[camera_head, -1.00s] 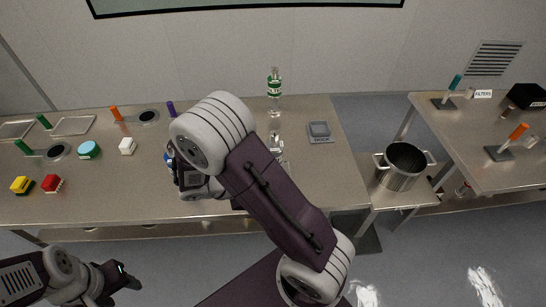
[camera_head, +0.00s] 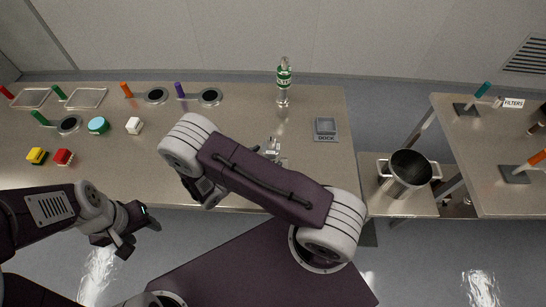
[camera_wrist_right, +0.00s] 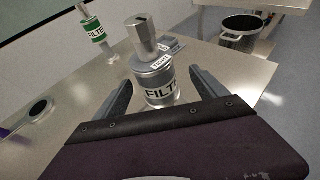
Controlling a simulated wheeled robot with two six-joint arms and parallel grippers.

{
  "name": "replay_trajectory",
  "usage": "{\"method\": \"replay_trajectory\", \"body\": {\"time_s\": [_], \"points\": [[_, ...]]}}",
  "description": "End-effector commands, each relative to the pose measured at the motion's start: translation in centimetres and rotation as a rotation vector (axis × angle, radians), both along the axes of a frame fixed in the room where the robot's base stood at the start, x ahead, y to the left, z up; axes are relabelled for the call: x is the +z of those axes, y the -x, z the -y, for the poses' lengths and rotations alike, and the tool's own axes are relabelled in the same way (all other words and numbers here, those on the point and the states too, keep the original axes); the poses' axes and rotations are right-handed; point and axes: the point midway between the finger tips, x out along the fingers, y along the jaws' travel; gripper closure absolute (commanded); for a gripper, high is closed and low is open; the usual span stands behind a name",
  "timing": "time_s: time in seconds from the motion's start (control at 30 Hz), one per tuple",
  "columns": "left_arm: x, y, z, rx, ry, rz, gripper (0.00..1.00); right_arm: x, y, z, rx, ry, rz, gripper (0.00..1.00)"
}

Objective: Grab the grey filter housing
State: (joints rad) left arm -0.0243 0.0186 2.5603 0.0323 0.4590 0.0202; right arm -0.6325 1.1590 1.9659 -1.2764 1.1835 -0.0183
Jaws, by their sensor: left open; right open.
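The grey filter housing (camera_wrist_right: 156,80) is a metal cylinder with a narrower top and a label starting "FILT", upright on the bench in the right wrist view. In the head view, the grey housing (camera_head: 272,147) shows just above my right arm, its lower part hidden. My right gripper (camera_wrist_right: 160,84) is open, with one finger on either side of the housing in the picture; contact is not visible. In the head view its fingers are hidden behind my arm. My left gripper (camera_head: 142,236) is open and empty, in front of the bench.
A green-labelled filter bottle (camera_head: 284,80) stands behind the housing. A grey dock plate (camera_head: 326,128) lies to its right. A steel pot (camera_head: 408,172) stands on a lower shelf beyond the bench's right end. Coloured blocks, coloured handles and trays occupy the bench's left part.

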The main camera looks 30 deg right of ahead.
Motion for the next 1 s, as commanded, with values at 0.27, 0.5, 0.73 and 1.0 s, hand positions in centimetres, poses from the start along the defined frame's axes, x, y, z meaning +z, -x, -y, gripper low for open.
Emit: {"method": "replay_trajectory", "body": {"time_s": [0.27,0.5,0.73,1.0], "points": [[1.5,0.0,0.0,0.000,0.000,0.000,0.48,-0.3,-0.7,1.8,-0.004,0.000,-0.001,0.18],[4.0,0.0,0.0,-0.001,0.000,0.001,0.48,-1.8,-2.3,5.3,-0.004,0.001,-0.001,0.18],[3.8,0.0,0.0,0.000,0.000,0.000,0.48,-2.3,-2.6,5.7,-0.001,-0.001,0.002,0.18],[3.8,0.0,0.0,0.000,0.000,0.000,0.48,-2.3,-2.6,5.7,-0.002,-0.001,0.001,0.79]]}}
